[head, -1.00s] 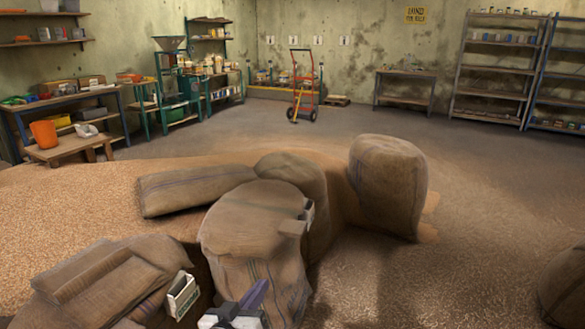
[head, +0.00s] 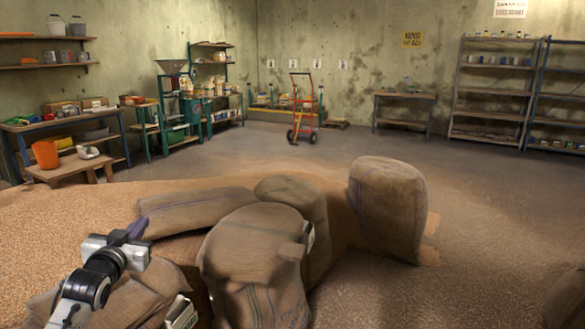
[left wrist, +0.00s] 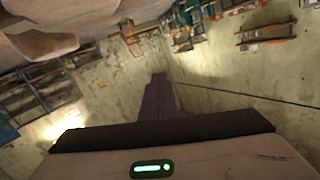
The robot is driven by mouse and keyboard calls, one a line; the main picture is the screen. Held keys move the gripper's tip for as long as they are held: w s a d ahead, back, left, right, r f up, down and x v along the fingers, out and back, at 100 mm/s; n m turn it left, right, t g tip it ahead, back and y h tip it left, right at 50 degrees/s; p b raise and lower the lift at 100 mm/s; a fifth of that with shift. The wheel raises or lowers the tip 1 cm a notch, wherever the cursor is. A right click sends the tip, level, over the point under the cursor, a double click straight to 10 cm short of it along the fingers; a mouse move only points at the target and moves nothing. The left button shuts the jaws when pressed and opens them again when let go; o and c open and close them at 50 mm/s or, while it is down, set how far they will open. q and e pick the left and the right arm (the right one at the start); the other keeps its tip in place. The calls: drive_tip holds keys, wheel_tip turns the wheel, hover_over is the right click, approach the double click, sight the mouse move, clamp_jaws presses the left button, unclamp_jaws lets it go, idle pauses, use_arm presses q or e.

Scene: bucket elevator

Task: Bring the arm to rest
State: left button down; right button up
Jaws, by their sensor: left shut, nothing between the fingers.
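My left gripper (head: 138,227) is at the lower left of the head view, with its arm coming up from the bottom edge. Its dark purple fingers are together and empty, pointing up and to the right, in front of a lying sack (head: 195,212) in the picture. I cannot tell whether they touch it. In the left wrist view the shut fingers (left wrist: 160,95) point away over a tilted view of the room, with nothing between them. My right gripper is not in view.
A tall sack (head: 250,255) and another upright sack (head: 388,210) stand by the grain heap (head: 50,225). A small pale open box (head: 181,314) sits low by the sacks. An orange bucket (head: 45,155) stands on a low bench. The floor at right is mostly clear.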

use_arm(q)
drive_tip(key=s+d+f+m+g+h, duration=0.1)
drive_tip(key=s+d+f, duration=0.2)
drive_tip(key=s+f, duration=0.3)
drive_tip(key=s+d+f+g, duration=0.2)
drive_tip(key=s+d+f, duration=0.2)
drive_tip(key=f, duration=0.5)
drive_tip(key=s+d+f+m+g+h, duration=0.1)
drive_tip(key=s+d+f, duration=0.2)
drive_tip(key=s+f, duration=0.3)
drive_tip(key=s+d+f+g, duration=0.1)
drive_tip(key=s+d+f, duration=0.2)
drive_tip(key=s, duration=0.6)
drive_tip(key=s+d+f+g+h, duration=0.1)
drive_tip(key=s+d+f, duration=0.3)
drive_tip(key=s, duration=0.6)
drive_tip(key=s+d+f+n+g+h, duration=0.1)
drive_tip(key=s+d+f, duration=0.3)
drive_tip(key=s, duration=0.5)
wheel_tip(320, 180, down, 2)
drive_tip(key=shift+s+d+f+g, duration=0.1)
drive_tip(key=shift+s+d+g, duration=0.05)
drive_tip(key=shift+g, duration=0.55)
